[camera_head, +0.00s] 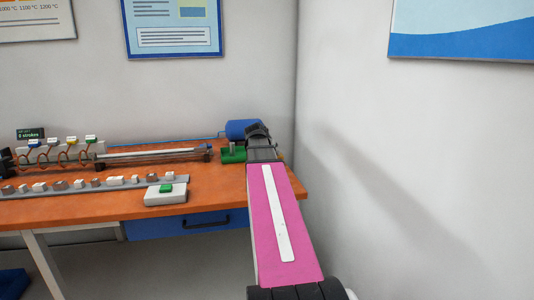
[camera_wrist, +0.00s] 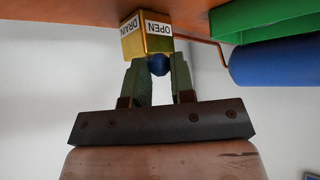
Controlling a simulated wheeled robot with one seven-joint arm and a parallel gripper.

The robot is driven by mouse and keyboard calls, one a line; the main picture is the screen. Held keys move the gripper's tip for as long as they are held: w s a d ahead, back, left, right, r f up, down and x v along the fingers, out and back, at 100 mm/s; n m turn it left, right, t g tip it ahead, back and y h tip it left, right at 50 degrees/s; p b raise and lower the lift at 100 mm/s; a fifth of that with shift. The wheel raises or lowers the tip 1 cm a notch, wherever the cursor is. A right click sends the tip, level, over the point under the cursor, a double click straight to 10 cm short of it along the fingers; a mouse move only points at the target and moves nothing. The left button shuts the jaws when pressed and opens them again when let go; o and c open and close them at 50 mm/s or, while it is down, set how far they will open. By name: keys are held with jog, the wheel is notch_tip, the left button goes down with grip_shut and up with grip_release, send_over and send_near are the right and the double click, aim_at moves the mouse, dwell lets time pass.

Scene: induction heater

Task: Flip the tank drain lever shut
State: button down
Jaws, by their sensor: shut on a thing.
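The drain valve (camera_wrist: 147,38) is a yellow block with the words DRAIN and OPEN on its faces, at the top centre of the wrist view. The blue ball knob of the drain lever (camera_wrist: 158,65) shows just below it. My gripper (camera_wrist: 159,72) is shut on this knob, one green finger on each side. The lever's stem is hidden. The blue tank (camera_wrist: 275,62) lies to the right in the wrist view and shows at the desk's back right in the head view (camera_head: 240,129). There my arm hides the valve and my fingers.
A green support (camera_wrist: 265,18) is beside the tank, and a thin copper pipe (camera_wrist: 205,41) runs near the valve. The orange desk (camera_head: 110,208) carries a coil rig (camera_head: 40,155), a row of small blocks (camera_head: 95,184) and a white box with a green button (camera_head: 166,194). A wall stands close on the right.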

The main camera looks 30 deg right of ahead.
aim_at(279, 154)
jog(key=s+n+t, duration=0.1)
jog(key=n+y, duration=0.1)
jog(key=shift+s+d+n+t+y, duration=0.3)
jog(key=shift+s+d+n+t, duration=0.05)
jog(key=shift+n+t, duration=0.05)
jog(key=n, duration=0.1)
jog(key=s+d+n+t+y, duration=0.1)
jog(key=shift+n+y, duration=0.3)
jog(key=shift+n, duration=0.1)
jog(key=n+y, duration=0.1)
jog(key=d+n, duration=0.1)
jog(key=n+y, duration=0.1)
jog(key=shift+s+d+t+y, duration=0.25)
jog(key=shift+s+t+y, duration=0.05)
jog(key=shift+t, duration=0.1)
jog(key=shift+s+d+n+y, duration=0.15)
jog(key=shift+d+n+y, duration=0.2)
jog(key=shift+n+y, duration=0.45)
jog(key=shift+s+d+n+y, duration=0.1)
jog(key=shift+d+n+y, duration=0.35)
jog(key=shift+n, duration=0.65)
jog(key=shift+a, duration=0.1)
jog(key=c, duration=1)
grip_release()
jog(key=shift+s+r, duration=0.1)
